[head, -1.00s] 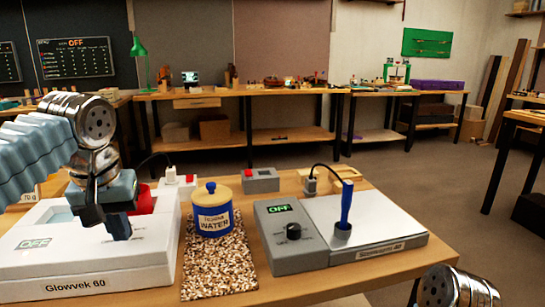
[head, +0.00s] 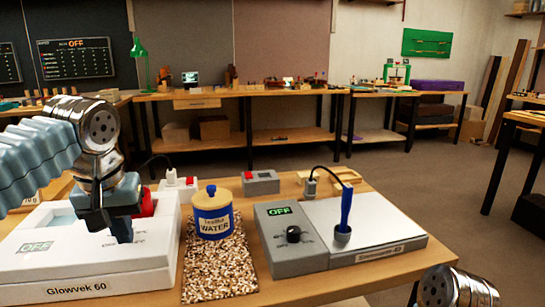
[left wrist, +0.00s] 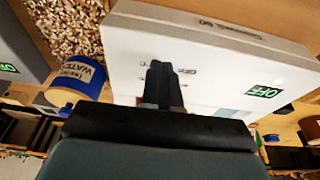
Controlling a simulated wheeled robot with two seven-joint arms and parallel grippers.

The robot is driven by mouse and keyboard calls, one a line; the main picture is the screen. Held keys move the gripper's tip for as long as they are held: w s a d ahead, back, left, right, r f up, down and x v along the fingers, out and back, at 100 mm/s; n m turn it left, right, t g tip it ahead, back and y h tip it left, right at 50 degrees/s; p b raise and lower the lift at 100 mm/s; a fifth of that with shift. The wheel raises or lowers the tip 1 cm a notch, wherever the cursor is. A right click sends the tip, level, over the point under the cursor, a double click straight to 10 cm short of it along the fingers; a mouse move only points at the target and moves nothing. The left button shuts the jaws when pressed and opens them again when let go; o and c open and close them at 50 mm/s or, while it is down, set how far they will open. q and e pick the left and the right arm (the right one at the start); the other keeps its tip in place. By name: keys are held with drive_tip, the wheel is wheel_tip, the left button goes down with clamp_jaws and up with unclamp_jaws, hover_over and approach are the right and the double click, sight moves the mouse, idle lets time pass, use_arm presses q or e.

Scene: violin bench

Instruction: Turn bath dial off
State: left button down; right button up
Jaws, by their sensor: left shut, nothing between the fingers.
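The white bath (head: 90,265), labelled Glowvek 60, stands at the left of the bench. Its display (head: 36,247) reads OFF; the display also shows in the left wrist view (left wrist: 265,91). My left gripper (head: 124,238) is shut and empty, pointing down over the front panel of the bath. In the left wrist view its fingertips (left wrist: 162,68) are together in front of the panel lettering. The dial of the bath is hidden behind the fingers; I cannot tell whether they touch it. Part of my right arm shows at the lower right, but its gripper is out of view.
A blue water jar (head: 212,213) stands on a speckled mat (head: 218,268) right of the bath. A grey control box (head: 290,237) with its own dial and OFF display is further right, beside a blue-handled tool (head: 345,210). A red-switch box (head: 261,182) is behind.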

use_arm(q)
drive_tip(key=v, duration=0.2)
drive_tip(key=w+v, duration=0.1)
drive_tip(key=v, duration=0.2)
drive_tip(key=shift+r, duration=0.5)
drive_tip(key=shift+a, duration=0.1)
